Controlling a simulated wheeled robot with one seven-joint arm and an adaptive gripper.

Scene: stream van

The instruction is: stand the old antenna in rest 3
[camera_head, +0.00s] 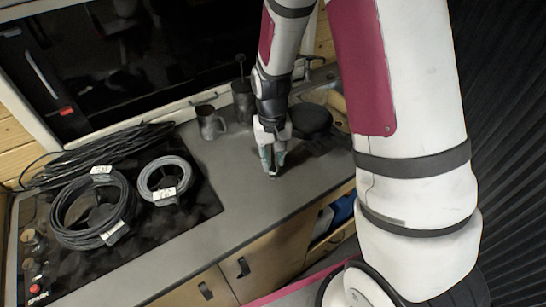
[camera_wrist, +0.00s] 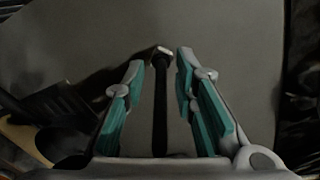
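A dark rod with a pale metal tip, perhaps the old antenna (camera_wrist: 160,105), shows in the wrist view between my fingers. Gaps show on both sides of it, and its lower end is hidden by my gripper. My gripper (camera_head: 271,160) points down close above the grey counter in the head view. In the wrist view its two teal-padded fingers (camera_wrist: 160,95) are apart, either side of the rod. I cannot tell whether the rod stands or lies on the counter. No numbered rest can be made out; rest 3 is not identifiable.
A metal mug (camera_head: 211,123) and a dark container (camera_head: 243,101) with a thin stick stand behind my gripper. A dark round object (camera_head: 311,119) is right of it. Labelled cable coils (camera_head: 94,209) (camera_head: 165,181) lie on the black hob at left. The counter (camera_head: 232,205) front is clear.

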